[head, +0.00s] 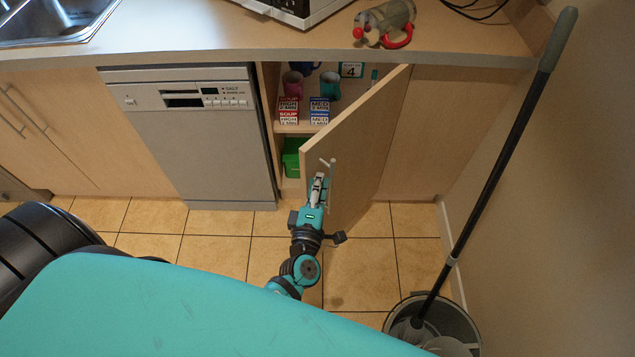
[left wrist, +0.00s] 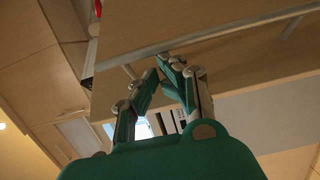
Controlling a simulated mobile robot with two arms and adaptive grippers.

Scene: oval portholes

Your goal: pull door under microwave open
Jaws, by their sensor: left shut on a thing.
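The light wood door (head: 365,140) under the microwave stands well open, swung out into the room with its hinge side at the right. Its slim bar handle (head: 332,180) is near the free edge. My left gripper (head: 319,182) is at the handle and shut on it. In the left wrist view the fingertips (left wrist: 170,68) meet at the handle bar (left wrist: 225,30), in front of the door panel (left wrist: 160,18). Only the lower edge of the microwave (head: 298,12) shows on the counter. My right gripper is not in view.
The open cupboard holds mugs (head: 330,84), several small boxes (head: 289,108) and a green container (head: 292,158). A grey dishwasher (head: 195,150) stands left of it. A mop (head: 500,150) in a bucket (head: 455,320) stands at the right. Tiled floor (head: 220,250) is clear ahead.

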